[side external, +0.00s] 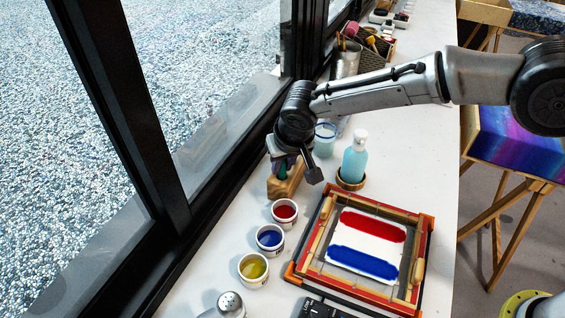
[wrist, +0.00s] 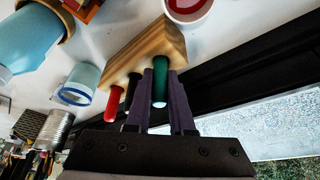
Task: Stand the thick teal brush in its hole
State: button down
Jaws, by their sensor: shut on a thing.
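My gripper (wrist: 161,78) has purple fingers, one on each side of the thick teal brush (wrist: 160,84), and is shut on it. The brush has a pale end facing the wrist camera; its other end meets the wooden block (wrist: 150,44) in that view. I cannot tell how deep it sits in a hole, as the hole is hidden. A red brush (wrist: 115,101) and a black brush (wrist: 131,86) stand in the same block beside it. In the side view my gripper (side external: 284,165) is low over the block (side external: 285,188), against the window side.
A teal pump bottle (side external: 354,160) stands right of the block, with a clear cup (side external: 326,136) behind. Red (side external: 285,210), blue (side external: 269,238) and yellow (side external: 253,267) paint pots line the front. A printing frame (side external: 424,240) lies right. The window frame (side external: 262,134) is close on the left.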

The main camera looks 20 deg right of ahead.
jog(key=shift+f, duration=0.2)
jog(key=c, duration=0.7)
grip_release()
jog(key=v, duration=1.3)
jog(key=shift+r, duration=0.35)
jog(key=shift+s, duration=0.1)
